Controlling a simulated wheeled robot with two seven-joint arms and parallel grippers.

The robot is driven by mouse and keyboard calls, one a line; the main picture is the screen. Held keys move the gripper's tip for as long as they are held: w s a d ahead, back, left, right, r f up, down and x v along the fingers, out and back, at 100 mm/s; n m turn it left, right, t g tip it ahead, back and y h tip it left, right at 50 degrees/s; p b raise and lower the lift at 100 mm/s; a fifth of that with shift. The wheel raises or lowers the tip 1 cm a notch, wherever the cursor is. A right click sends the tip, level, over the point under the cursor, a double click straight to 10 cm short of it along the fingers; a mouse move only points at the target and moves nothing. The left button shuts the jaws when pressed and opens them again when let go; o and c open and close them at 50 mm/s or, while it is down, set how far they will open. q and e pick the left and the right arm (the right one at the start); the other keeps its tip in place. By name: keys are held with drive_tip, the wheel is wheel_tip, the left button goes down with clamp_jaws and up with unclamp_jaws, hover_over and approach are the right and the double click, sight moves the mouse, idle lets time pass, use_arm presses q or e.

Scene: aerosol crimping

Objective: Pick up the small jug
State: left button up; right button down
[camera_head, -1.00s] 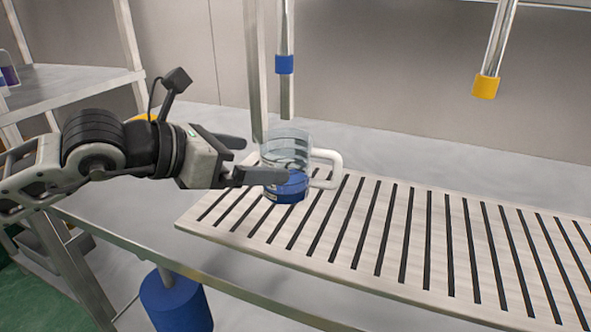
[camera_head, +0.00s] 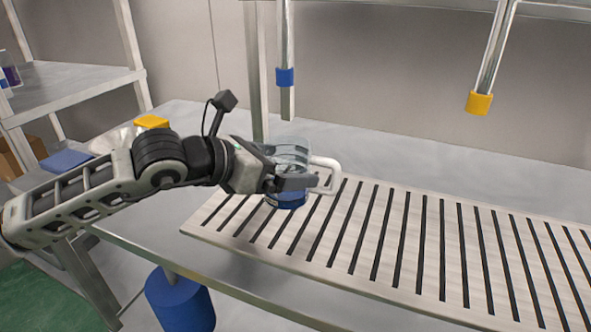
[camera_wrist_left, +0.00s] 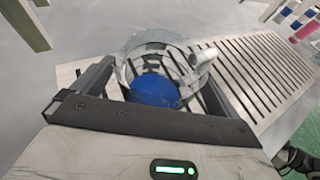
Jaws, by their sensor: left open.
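The small jug (camera_head: 293,151) is clear with blue at its bottom and a white handle. It stands upright at the left end of the slatted rack (camera_head: 213,218). My left gripper (camera_head: 300,182) is at the jug, with one finger in front of its side. In the left wrist view the open gripper (camera_wrist_left: 155,85) has its two fingers on either side of the jug (camera_wrist_left: 157,90), whose handle points up and to the right. I cannot tell whether either finger touches it.
A pipe with a blue collar (camera_head: 285,77) hangs behind the jug, and another with a yellow collar (camera_head: 479,103) hangs at the right. A blue cylinder (camera_head: 181,300) is below the table's front edge. A shelf (camera_head: 75,88) stands at the left. The rack's right part is clear.

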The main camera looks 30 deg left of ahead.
use_arm(q)
drive_tip(key=shift+w+d+f, duration=0.3)
drive_tip(key=shift+w+d, duration=0.05)
drive_tip(key=shift+w, duration=0.2)
drive_tip(key=c, duration=1.2)
drive_tip(key=shift+o, duration=0.2)
drive_tip(key=shift+r, duration=0.15)
